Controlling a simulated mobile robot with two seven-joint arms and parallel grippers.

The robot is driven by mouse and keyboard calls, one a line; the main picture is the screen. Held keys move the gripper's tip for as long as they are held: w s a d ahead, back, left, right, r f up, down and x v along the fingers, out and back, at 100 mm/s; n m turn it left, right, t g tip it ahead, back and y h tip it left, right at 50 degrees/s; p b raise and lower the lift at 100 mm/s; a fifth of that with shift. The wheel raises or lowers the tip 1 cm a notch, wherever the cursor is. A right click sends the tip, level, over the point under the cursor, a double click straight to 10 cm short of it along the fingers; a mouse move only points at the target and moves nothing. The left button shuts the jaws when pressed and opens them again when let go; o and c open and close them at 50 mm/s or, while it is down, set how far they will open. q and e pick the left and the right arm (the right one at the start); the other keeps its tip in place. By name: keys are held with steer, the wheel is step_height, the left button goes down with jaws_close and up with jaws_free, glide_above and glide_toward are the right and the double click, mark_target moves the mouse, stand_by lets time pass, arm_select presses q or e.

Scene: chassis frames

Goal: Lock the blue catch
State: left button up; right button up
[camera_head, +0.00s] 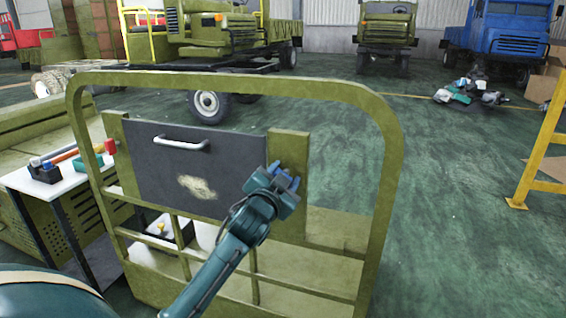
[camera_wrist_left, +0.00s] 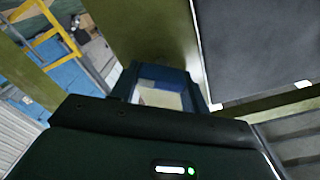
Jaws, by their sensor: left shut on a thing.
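The olive frame (camera_head: 390,160) stands upright with a dark grey panel (camera_head: 150,165) in its upper part. The panel has a white handle and a scuffed pale patch. The blue catch (camera_head: 283,181) is on the wide olive post at the panel's right edge, mostly hidden by my left gripper (camera_head: 286,178). That gripper is shut on the catch. In the left wrist view the fingers (camera_wrist_left: 160,92) are close to the olive post, with the dark panel (camera_wrist_left: 260,50) at the right. A red catch (camera_head: 110,146) is on the left post. My right gripper is not in view.
A white-topped table (camera_head: 60,185) with tools stands left of the frame. A yellow stand (camera_head: 540,150) is at the right. Trucks, including a blue one (camera_head: 505,40), stand at the back. The green floor right of the frame is clear.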

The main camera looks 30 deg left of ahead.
arm_select(q)
steer(key=shift+r+m+p, duration=0.2)
steer(key=shift+m+p, duration=0.25)
steer(key=shift+m, duration=0.05)
steer(key=m+p, duration=0.4)
steer(key=m, duration=0.1)
steer(key=shift+d+f, duration=0.1)
steer(key=shift+f, duration=0.1)
steer(key=m+p, duration=0.2)
steer(key=m, duration=0.1)
steer(key=shift+f, duration=0.15)
steer(key=shift+m, duration=0.7)
steer(key=shift+f+m+p, duration=0.15)
steer(key=shift+m+p, duration=0.2)
steer(key=shift+m, duration=0.05)
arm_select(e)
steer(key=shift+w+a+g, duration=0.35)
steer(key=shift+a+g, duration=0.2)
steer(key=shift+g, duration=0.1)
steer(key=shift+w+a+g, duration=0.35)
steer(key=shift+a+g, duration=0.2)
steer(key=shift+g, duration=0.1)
arm_select(q)
steer(key=o, duration=1)
